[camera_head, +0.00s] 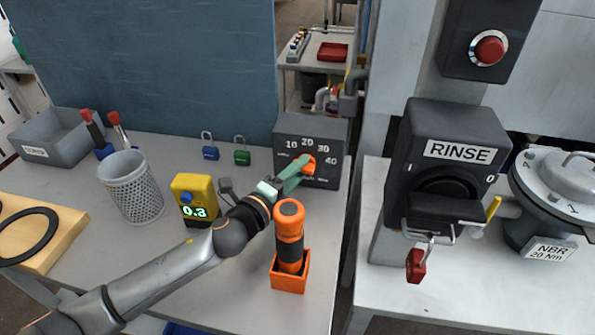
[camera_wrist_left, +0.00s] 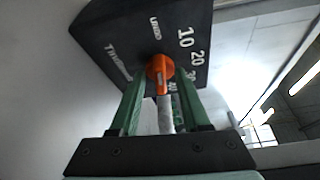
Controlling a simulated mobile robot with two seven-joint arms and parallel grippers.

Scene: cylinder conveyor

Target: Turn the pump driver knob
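The pump driver is a dark grey box (camera_head: 325,133) with the numbers 10 to 40 on its face, standing at the far right of the left table. Its orange knob (camera_head: 308,163) sits on this face, partly hidden by my green fingers in the head view. My left gripper (camera_head: 298,172) reaches the knob from the left front. In the left wrist view the knob (camera_wrist_left: 160,68) lies between the tips of my two green fingers (camera_wrist_left: 163,80), which stand apart with a gap around its narrow grip. Firm contact cannot be made out. My right gripper is not in view.
An orange-black cylinder (camera_head: 290,222) stands in an orange holder just right of my left arm. A yellow meter (camera_head: 195,197) reading 0.3, a mesh cup (camera_head: 132,190) and two padlocks are on the table. A RINSE switch box (camera_head: 440,125) is on the right.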

